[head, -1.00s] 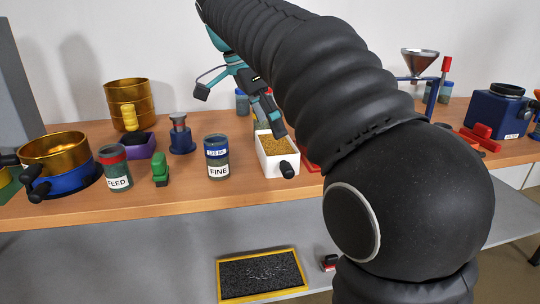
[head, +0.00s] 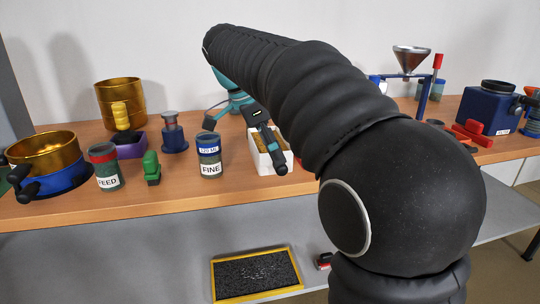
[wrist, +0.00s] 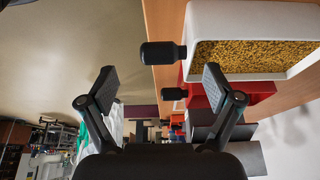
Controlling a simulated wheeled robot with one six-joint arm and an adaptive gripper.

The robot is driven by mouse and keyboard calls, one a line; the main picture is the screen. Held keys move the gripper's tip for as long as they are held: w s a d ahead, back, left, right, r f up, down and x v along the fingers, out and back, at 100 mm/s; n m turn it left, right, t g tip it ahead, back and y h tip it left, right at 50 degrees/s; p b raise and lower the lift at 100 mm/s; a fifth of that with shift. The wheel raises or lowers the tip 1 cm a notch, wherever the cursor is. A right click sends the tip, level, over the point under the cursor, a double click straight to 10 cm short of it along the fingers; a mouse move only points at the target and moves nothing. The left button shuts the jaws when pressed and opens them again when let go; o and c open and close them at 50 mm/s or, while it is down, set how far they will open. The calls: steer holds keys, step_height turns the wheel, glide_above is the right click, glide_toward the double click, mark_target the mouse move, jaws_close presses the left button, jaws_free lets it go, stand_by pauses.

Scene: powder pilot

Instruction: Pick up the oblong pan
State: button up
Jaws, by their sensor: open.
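The oblong pan is a white rectangular pan (head: 257,161) full of yellow-brown grains, with a short black handle. It stands on the wooden bench, and in the wrist view it fills the upper right (wrist: 235,72). Its black handle (wrist: 162,53) points left there, between and beyond my two finger pads in the picture. My gripper (head: 245,146) is open and empty, with one finger across the front of the pan in the head view. The wrist view shows the open fingers (wrist: 158,80). Whether a finger touches the pan I cannot tell.
A FINE jar (head: 209,165) stands just left of the pan. A red pan (wrist: 205,97) with a black handle lies close beside it. A green object (head: 151,168), a FEED jar (head: 107,178) and gold sieves (head: 43,152) stand further left. The bench's front edge is close.

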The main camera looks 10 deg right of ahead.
steer(key=x, duration=0.5)
steer(key=shift+w, duration=0.35)
steer(key=shift+r, duration=0.1)
jaws_close()
